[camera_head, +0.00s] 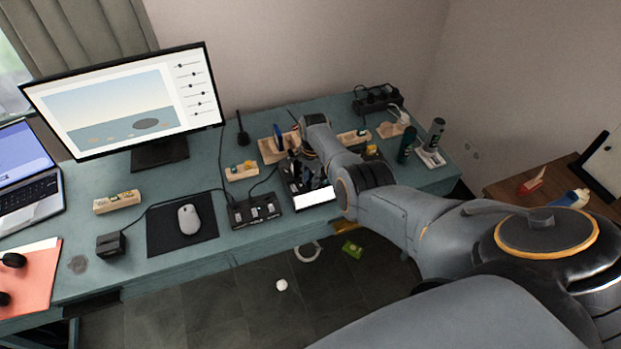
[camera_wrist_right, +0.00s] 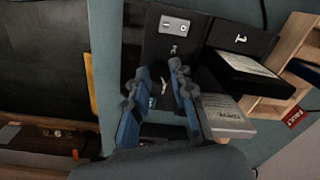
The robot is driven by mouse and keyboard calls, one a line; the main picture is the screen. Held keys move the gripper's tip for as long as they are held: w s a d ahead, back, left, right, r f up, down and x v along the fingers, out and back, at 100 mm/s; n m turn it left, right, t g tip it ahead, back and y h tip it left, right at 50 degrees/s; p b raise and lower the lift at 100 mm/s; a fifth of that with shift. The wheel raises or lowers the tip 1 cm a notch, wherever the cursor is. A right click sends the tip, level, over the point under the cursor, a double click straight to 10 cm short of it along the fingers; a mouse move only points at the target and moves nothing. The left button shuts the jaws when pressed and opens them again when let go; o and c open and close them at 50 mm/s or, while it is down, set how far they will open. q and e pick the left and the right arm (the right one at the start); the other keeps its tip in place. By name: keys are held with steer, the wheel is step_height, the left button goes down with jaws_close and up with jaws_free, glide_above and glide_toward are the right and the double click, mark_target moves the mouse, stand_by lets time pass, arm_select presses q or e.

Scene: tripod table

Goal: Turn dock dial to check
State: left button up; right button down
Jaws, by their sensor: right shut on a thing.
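The black dock (camera_head: 292,178) sits on the teal desk, with a bright white panel (camera_head: 314,197) at its front. In the right wrist view the dock (camera_wrist_right: 152,48) shows as a dark panel with a small white label (camera_wrist_right: 174,25). My right gripper (camera_head: 308,172) reaches down over the dock. In the wrist view its two blue-grey fingers (camera_wrist_right: 158,75) stand on either side of the dial and are shut on it. The dial is mostly hidden between the fingers, so I cannot read its setting. My left gripper is out of view.
A black block (camera_wrist_right: 245,70) and a grey labelled piece (camera_wrist_right: 228,115) lie close to the fingers. A black switch box (camera_head: 254,210) stands left of the dock. Wooden holders (camera_head: 277,147) and upright dark bottles (camera_head: 407,146) stand around it.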

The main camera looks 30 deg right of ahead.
steer(key=shift+w+r, duration=0.1)
stand_by(0.5)
steer(key=c, duration=1.4)
jaws_free()
step_height(320, 180, up, 12)
steer(key=shift+s, duration=0.35)
steer(key=shift+d, duration=0.1)
